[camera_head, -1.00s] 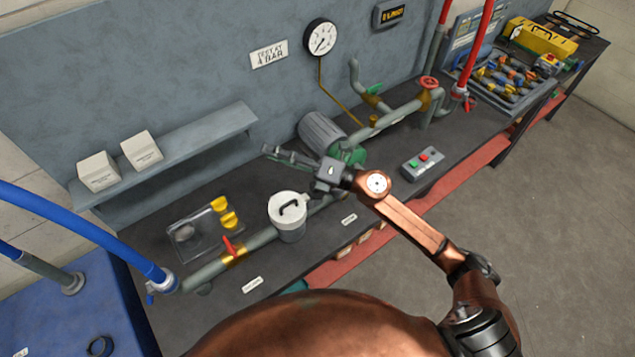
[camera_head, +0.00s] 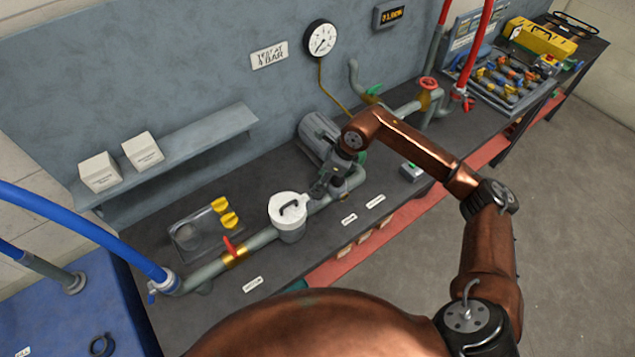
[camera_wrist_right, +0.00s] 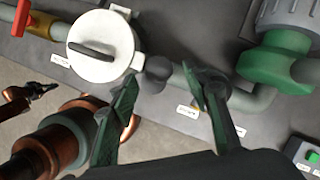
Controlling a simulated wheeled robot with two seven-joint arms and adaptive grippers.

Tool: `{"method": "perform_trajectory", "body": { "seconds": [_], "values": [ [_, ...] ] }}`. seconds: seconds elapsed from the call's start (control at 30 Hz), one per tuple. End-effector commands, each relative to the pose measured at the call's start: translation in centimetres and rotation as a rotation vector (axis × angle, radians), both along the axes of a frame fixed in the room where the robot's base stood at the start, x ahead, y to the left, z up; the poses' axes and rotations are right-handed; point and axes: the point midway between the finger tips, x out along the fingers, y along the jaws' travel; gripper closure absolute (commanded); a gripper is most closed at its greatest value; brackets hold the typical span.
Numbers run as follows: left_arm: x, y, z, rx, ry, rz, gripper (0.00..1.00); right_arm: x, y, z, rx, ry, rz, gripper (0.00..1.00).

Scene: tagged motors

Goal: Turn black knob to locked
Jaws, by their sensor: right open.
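A white round lid (camera_head: 289,207) with a dark bar handle sits on the pipe line; in the right wrist view the lid (camera_wrist_right: 100,47) is left of my fingers. A small dark round knob (camera_wrist_right: 158,68) on the pipe appears between the fingertips in that view; I cannot tell which of the two is the task's black knob. My right gripper (camera_head: 325,187) is low over the pipe, just right of the lid. Its two fingers (camera_wrist_right: 162,80) are spread, with nothing held. In the head view it hides the small knob. My left gripper is not seen in the head view.
A red-handled valve (camera_head: 232,248) is left of the lid. A grey and green motor (camera_head: 318,133) stands behind my right arm. A button box (camera_head: 411,172) is partly covered by the arm. Bare bench lies in front of the pipe, with white labels.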

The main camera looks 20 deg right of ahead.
Motion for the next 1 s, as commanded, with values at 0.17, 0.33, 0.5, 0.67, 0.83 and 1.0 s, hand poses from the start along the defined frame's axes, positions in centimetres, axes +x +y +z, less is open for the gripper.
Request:
{"method": "perform_trajectory", "body": {
  "seconds": [0.17, 0.33, 0.5, 0.67, 0.83, 1.0],
  "values": [
    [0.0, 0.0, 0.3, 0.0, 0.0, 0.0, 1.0, 0.4, 0.8, -2.0, 0.002, 0.002, 0.001, 0.56],
    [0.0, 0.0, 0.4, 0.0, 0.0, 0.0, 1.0, 0.6, 1.0, -2.8, 0.002, 0.0, 0.0, 0.56],
    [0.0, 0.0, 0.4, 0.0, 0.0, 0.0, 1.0, 0.7, 1.0, -2.8, 0.002, 0.0, 0.0, 0.56],
    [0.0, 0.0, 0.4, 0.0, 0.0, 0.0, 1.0, 0.6, 1.0, -2.8, 0.003, 0.0, 0.001, 0.63],
    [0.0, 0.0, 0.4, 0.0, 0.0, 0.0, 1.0, 0.6, 1.0, -2.8, 0.003, 0.0, 0.001, 0.75],
    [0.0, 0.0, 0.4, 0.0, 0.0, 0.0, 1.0, 0.6, 1.0, -2.8, 0.002, 0.0, 0.0, 0.86]
  ]
}}
